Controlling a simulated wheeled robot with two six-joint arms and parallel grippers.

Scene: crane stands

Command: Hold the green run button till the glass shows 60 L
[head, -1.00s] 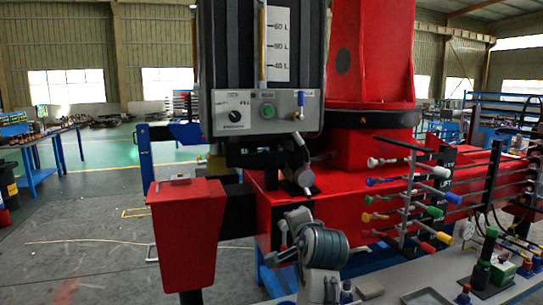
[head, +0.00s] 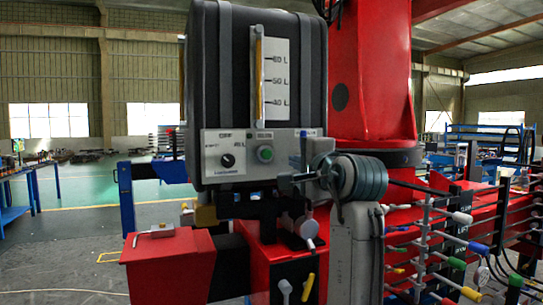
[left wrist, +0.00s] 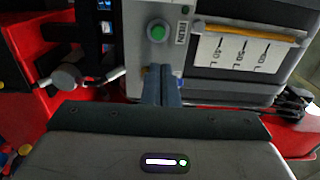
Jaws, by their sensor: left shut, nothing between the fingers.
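The green run button (head: 265,153) sits on the light grey control panel (head: 215,170) under the black tank. It also shows in the left wrist view (left wrist: 157,31), uncovered. The sight glass (head: 259,85) is an upright tube with an amber column beside a white scale (head: 279,75) marked 40, 50 and 60 L. The amber reaches at least about the 60 L mark; its exact top is unclear. My left gripper (head: 298,178) is shut and empty, below and right of the button. In the left wrist view its fingertips (left wrist: 161,68) point toward the button, apart from it. My right gripper is not in view.
A black knob (head: 228,161) is left of the button, and a blue lever (head: 303,142) is right of it. A red box (head: 165,250) juts out at lower left. Several coloured-knob levers (head: 450,255) stand at right. Open floor lies at left.

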